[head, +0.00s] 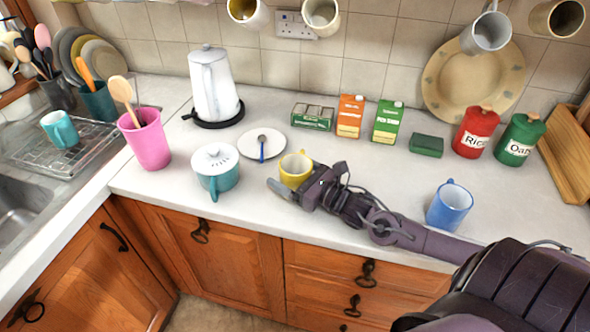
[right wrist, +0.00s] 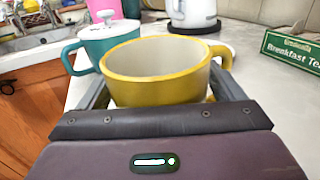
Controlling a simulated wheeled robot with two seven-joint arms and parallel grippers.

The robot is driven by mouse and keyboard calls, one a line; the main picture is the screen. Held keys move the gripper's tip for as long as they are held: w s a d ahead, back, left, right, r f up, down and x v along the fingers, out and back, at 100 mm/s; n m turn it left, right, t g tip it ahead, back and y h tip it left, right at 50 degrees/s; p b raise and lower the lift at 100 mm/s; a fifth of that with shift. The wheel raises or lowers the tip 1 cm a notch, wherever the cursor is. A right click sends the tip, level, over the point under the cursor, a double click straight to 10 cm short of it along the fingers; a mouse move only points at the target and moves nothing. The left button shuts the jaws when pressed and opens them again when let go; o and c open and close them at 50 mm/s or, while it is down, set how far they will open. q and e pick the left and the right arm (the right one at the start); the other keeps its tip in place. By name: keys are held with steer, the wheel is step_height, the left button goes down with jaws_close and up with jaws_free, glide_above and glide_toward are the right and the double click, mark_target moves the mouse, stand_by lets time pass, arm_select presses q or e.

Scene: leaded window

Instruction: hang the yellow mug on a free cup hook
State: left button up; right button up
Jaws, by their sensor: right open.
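The yellow mug (head: 296,172) stands upright on the white counter. It fills the middle of the right wrist view (right wrist: 150,88), with its handle on the right side there. My right gripper (head: 294,183) is open at the mug, with one finger on each side of it. I cannot tell whether the fingers touch the mug. Several mugs hang along the top edge of the head view: two yellowish ones (head: 247,14) (head: 321,16), a grey-blue one (head: 487,34) and a tan one (head: 558,18). The hooks are mostly out of view, so I cannot see a free one. My left gripper is not in view.
A lidded teal pot (head: 216,178) is close left of the yellow mug. A plate with a spoon (head: 266,144) lies behind it. A blue mug (head: 450,206) stands at right. The kettle (head: 213,90), cartons (head: 350,116) and canisters (head: 474,134) line the back.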

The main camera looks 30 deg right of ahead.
steer(key=shift+r, duration=0.2)
steer(key=shift+s+d+f, duration=0.15)
steer(key=shift+s, duration=0.2)
steer(key=v, duration=1.1)
steer(key=shift+s, duration=0.15)
